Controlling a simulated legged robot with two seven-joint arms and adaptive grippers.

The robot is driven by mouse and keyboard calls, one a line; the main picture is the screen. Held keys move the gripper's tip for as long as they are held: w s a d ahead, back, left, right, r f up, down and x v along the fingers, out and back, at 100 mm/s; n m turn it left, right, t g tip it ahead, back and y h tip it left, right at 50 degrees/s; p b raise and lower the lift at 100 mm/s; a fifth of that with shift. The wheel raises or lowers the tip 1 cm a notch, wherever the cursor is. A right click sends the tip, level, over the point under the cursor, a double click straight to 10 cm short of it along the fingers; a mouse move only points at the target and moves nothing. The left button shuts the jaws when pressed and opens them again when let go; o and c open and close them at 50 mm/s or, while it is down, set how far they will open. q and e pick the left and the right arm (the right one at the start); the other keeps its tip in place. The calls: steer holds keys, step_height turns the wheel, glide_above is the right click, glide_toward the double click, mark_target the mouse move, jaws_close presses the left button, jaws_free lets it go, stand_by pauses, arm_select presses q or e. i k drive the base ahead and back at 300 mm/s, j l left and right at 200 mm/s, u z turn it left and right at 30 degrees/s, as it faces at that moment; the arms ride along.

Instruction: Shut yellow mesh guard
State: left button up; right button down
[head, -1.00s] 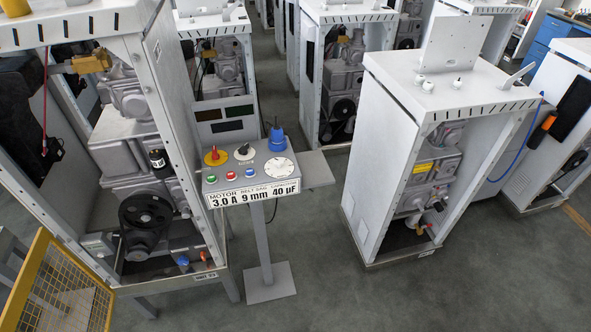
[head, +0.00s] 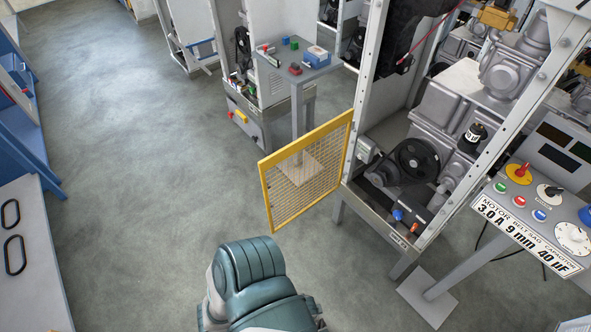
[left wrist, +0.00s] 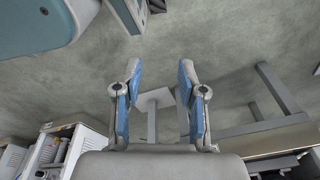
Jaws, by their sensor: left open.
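The yellow mesh guard (head: 308,170) stands open at the left side of the nearest dispenser frame (head: 368,214). Its right edge meets the frame's left post, and its free edge points left, out over the floor. The frame's front opening is uncovered, with a black pulley (head: 418,160) showing inside. My left gripper (left wrist: 160,85) is open and empty in the left wrist view, its two blue-padded fingers apart above the floor. In the head view only a teal part of my arm shows at the bottom, below and left of the guard. My right gripper is not in view.
A control stand (head: 526,212) with a motor label stands right of the frame. A grey cabinet (head: 30,262) is at the left. The floor between it and the guard is clear.

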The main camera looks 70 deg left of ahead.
mark_target(272, 160)
steer(key=k+j, duration=0.15)
steer(key=j, duration=0.25)
steer(key=k+j, duration=0.2)
steer(key=j, duration=0.2)
steer(key=k+j, duration=0.15)
steer(key=j, duration=0.25)
steer(key=k+j, duration=0.2)
steer(key=j, duration=0.2)
steer(key=k+j, duration=0.15)
steer(key=j, duration=0.25)
steer(key=k+j, duration=0.15)
steer(key=j, duration=0.25)
steer(key=k+j, duration=0.2)
steer(key=j, duration=0.2)
